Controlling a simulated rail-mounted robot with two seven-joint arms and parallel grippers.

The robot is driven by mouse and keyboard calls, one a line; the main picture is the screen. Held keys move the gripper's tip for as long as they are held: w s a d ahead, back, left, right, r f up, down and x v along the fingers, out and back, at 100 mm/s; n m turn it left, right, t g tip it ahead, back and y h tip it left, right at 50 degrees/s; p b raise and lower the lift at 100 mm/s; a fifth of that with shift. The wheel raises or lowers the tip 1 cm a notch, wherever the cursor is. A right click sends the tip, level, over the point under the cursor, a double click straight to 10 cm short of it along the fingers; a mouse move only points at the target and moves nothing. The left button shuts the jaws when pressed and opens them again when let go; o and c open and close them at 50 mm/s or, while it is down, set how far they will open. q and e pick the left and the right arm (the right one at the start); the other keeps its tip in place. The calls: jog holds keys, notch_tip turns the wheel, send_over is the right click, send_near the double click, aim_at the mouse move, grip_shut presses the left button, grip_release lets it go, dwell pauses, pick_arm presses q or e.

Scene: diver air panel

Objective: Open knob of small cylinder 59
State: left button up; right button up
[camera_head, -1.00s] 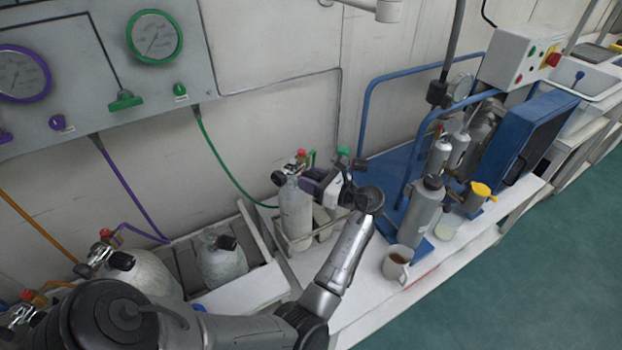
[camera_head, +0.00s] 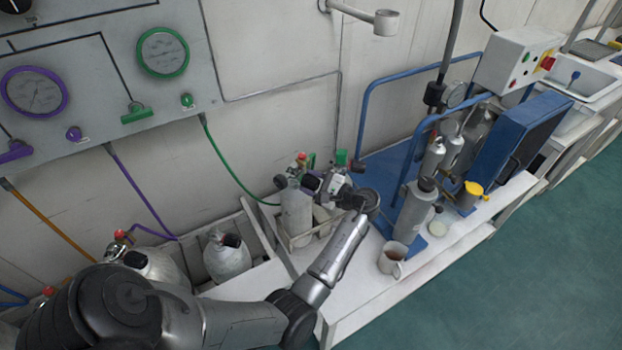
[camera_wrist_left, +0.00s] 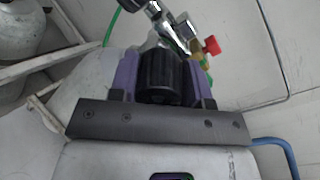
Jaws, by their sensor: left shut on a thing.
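A small pale-grey cylinder (camera_head: 297,212) stands upright in a low rack on the white bench, with a red-and-brass valve fitting at its top. I cannot read a number on it. My left gripper (camera_head: 314,183) is at the valve level, on the right side of the cylinder top. In the left wrist view, the purple fingers of my left gripper (camera_wrist_left: 160,88) are shut on a ribbed black knob (camera_wrist_left: 160,72), one finger on each side. Behind the knob is the metal valve with a red handle (camera_wrist_left: 212,45). My right gripper is not in view.
A second small cylinder (camera_head: 227,258) stands in a white box to the left. A mug (camera_head: 392,258), a grey bottle (camera_head: 414,208) and a blue case (camera_head: 520,140) stand to the right. A green hose (camera_head: 232,172) hangs from the gauge panel (camera_head: 95,75).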

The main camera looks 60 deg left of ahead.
pick_arm(q)
jog(key=n, duration=0.5)
jog(key=shift+n, duration=0.3)
jog(key=n+b, duration=0.1)
jog(key=n, duration=0.1)
jog(key=shift+n+t, duration=0.3)
jog(key=n+b, duration=0.1)
jog(key=n, duration=0.1)
jog(key=shift+f+n, duration=0.15)
jog(key=shift+n, duration=0.15)
jog(key=n+b, duration=0.4)
jog(key=n, duration=0.1)
jog(key=shift+f, duration=0.1)
jog(key=n+b, duration=0.4)
jog(key=shift+y, duration=0.4)
jog(key=shift+n+b, duration=1)
